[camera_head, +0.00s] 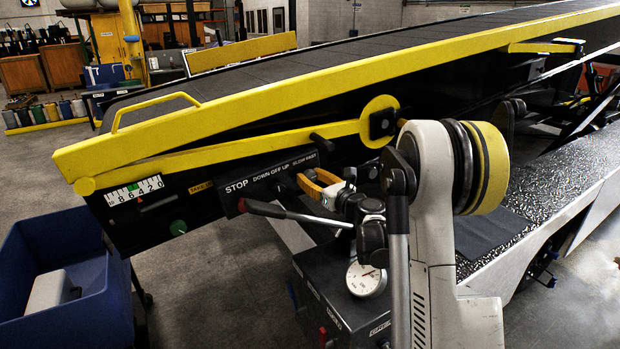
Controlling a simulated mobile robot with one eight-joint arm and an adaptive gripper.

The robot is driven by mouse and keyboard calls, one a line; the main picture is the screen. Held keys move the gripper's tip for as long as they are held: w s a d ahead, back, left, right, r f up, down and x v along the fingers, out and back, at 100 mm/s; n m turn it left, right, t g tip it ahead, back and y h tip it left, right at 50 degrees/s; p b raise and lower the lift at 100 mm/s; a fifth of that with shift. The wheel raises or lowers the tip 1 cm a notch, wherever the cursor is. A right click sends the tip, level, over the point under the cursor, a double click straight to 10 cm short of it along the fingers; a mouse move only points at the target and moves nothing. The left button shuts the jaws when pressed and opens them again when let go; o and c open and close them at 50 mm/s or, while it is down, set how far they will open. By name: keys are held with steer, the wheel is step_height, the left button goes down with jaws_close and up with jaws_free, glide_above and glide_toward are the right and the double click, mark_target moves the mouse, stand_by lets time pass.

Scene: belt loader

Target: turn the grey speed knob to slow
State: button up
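The black control panel (262,177) on the side of the belt loader carries the white words STOP, DOWN OFF UP and SLOW FAST. The SLOW FAST label (304,160) is at its right end. My gripper (308,176), with orange fingers, is just below that label, close to the panel face. Its fingers show a dark gap between them. I cannot make out the grey speed knob; the fingers may cover it. Whether they touch or hold anything is not clear.
A long lever with a black grip (265,208) and red end runs near my gripper's underside. A yellow rail (240,147) and black handle (322,142) are above. A dial gauge (366,279) sits below. A blue bin (60,255) stands left; floor between is clear.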

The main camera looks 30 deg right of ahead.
steer(key=shift+n, duration=0.4)
steer(key=shift+c, duration=0.3)
steer(key=n, duration=0.7)
steer(key=shift+n+g+h, duration=0.3)
steer(key=shift+n+h, duration=0.1)
steer(key=n, duration=0.4)
steer(key=shift+h, duration=0.3)
steer(key=shift+n+h+b, duration=0.3)
steer(key=shift+n, duration=1.8)
steer(key=o, duration=1.2)
